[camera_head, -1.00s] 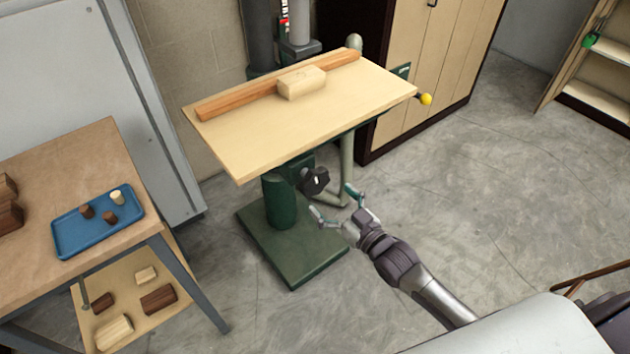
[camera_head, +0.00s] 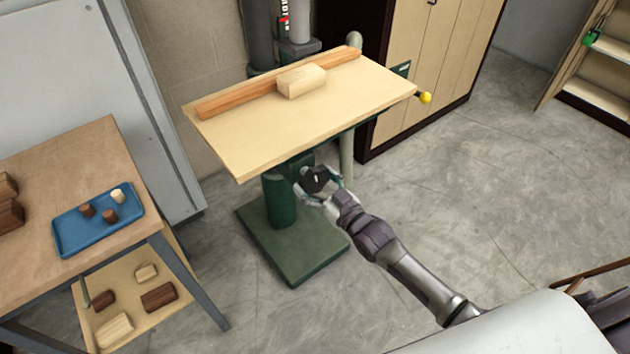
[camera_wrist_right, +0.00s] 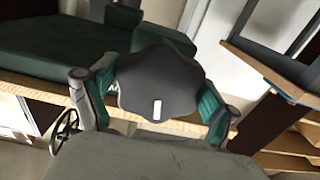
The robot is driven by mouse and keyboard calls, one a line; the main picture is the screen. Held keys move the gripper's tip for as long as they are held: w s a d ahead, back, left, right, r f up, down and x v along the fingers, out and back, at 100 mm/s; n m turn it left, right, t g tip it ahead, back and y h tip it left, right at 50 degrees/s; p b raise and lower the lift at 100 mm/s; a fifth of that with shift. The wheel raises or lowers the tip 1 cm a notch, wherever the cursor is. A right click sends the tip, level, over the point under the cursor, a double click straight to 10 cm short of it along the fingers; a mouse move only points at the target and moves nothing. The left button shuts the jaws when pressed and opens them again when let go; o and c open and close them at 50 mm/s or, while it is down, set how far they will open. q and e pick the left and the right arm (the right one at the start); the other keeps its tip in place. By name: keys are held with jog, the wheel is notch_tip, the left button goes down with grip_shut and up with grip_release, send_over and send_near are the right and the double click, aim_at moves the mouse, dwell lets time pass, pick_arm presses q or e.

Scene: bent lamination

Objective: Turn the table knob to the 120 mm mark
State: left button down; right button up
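The dark star-shaped knob (camera_head: 316,179) sits under the front edge of the tilted machine table (camera_head: 270,135), by the green column. My right gripper (camera_head: 318,188) is at the knob, with one finger on each side of it. In the right wrist view the knob (camera_wrist_right: 160,80) fills the space between the green-padded fingers of my right gripper (camera_wrist_right: 160,95); whether they press on it I cannot tell. A short white mark on the knob points toward the bottom of that view. No millimetre scale is readable. My left gripper is not in view.
A wooden block (camera_head: 302,81) and a long wooden fence (camera_head: 225,101) are on the machine table. A workbench (camera_head: 60,165) with a blue tray (camera_head: 70,236) stands left. The floor at right is open.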

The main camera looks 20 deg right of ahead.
jog(key=shift+c, duration=0.5)
jog(key=m, duration=0.6)
jog(key=shift+a+p, duration=0.1)
jog(key=shift+p, duration=0.25)
jog(key=shift+r+m, duration=0.15)
jog(key=shift+m, duration=0.85)
jog(key=shift+w, duration=0.1)
jog(key=shift+r, duration=0.25)
jog(key=o, duration=0.9)
jog(key=shift+s+f, duration=0.25)
jog(key=shift+f, duration=0.05)
jog(key=v, duration=1.1)
jog(key=shift+s+r, duration=0.15)
jog(key=shift+s, duration=0.2)
